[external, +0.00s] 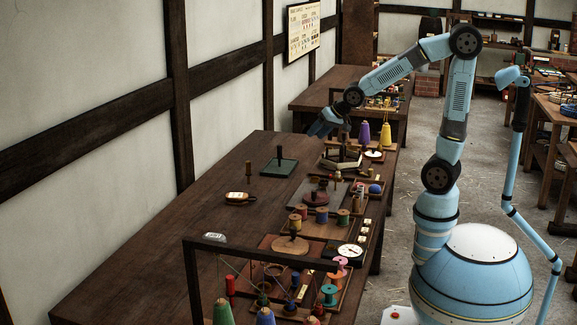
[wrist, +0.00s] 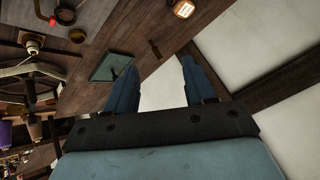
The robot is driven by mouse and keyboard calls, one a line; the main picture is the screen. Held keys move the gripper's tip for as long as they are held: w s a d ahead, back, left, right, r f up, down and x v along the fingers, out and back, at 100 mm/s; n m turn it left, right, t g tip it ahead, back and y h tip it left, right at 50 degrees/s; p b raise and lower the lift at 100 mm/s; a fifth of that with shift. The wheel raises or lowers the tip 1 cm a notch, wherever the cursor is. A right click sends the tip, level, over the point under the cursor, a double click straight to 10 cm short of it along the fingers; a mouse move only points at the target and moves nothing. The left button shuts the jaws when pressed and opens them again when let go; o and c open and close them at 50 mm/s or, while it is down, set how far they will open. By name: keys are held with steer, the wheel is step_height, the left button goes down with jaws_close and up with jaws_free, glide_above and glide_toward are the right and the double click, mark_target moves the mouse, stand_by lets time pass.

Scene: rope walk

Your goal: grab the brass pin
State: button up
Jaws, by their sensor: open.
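I cannot tell for certain which thing is the brass pin. A small brown upright pin (external: 249,170) stands on the dark bench left of a green plate with a post (external: 279,164). In the wrist view a small brown pin (wrist: 156,50) shows beyond the fingertips, right of the green plate (wrist: 111,67). A small tan, brass-like piece (external: 337,177) stands farther right among the bench goods. My gripper (external: 322,125) is high above the bench's far end, apart from these things. In the wrist view its two blue fingers (wrist: 158,64) are spread, with nothing between them.
Spools, cones and a round base (external: 290,245) crowd the right and near bench. A dark frame (external: 262,241) spans the near end. The bench's left side (external: 170,235) is clear beside the white wall (external: 90,150).

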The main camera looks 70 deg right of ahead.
steer(key=w+f+m+t+y, duration=0.15)
steer(key=w+f+m, duration=0.35)
steer(key=w+f, duration=0.5)
steer(key=m+t+h, duration=0.5)
steer(key=m+t, duration=0.3)
steer(key=m, duration=1.8)
glide_toward(248, 173)
steer(key=w+d, duration=0.1)
steer(key=w+r, duration=0.1)
steer(key=shift+w+d+r, duration=0.25)
steer(key=shift+w+d, duration=0.1)
steer(key=shift+x, duration=3.75)
steer(key=shift+f, duration=0.1)
steer(key=shift+c, duration=0.4)
jaws_close()
